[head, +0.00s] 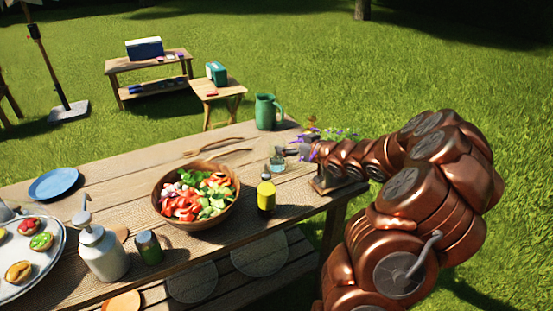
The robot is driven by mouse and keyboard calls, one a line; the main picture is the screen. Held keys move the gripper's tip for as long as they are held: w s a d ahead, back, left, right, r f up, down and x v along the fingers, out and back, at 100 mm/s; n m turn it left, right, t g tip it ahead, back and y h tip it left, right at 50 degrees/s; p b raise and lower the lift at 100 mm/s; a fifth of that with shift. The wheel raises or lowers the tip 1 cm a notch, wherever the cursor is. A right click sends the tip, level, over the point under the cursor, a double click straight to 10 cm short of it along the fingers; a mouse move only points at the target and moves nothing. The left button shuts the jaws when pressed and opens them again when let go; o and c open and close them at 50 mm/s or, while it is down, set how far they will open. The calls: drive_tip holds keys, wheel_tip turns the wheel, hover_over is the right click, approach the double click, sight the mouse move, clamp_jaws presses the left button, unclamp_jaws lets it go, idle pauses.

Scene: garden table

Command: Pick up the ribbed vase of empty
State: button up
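A small clear glass vessel (277,159), possibly the ribbed vase, stands near the right end of the wooden table in the head view. Any ribs are too small to make out, and I see nothing in it. My gripper (291,151) is low over the table just to the right of this vessel, its fingers pointing left toward it.
A green pitcher (266,112) stands behind the glass. A dark bottle with a yellow label (266,195) stands in front. A wooden salad bowl (198,219) is to the left, with wooden utensils (215,147) behind it. A pump bottle (100,250) stands farther left.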

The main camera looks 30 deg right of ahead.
sight(272, 142)
drive_tip(key=shift+w+a+f, duration=0.25)
drive_tip(key=shift+w+f, duration=0.05)
drive_tip(key=shift+w, duration=0.35)
drive_tip(key=shift+w+a+f, duration=0.25)
drive_tip(key=shift+w+f, duration=0.05)
drive_tip(key=shift+w, duration=0.4)
drive_tip(key=shift+w+a+f, duration=0.25)
drive_tip(key=shift+w+f, duration=0.05)
drive_tip(key=shift+w, duration=0.35)
drive_tip(key=shift+p+x, duration=0.4)
drive_tip(key=shift+x, duration=0.6)
drive_tip(key=shift+d, duration=0.1)
clamp_jaws()
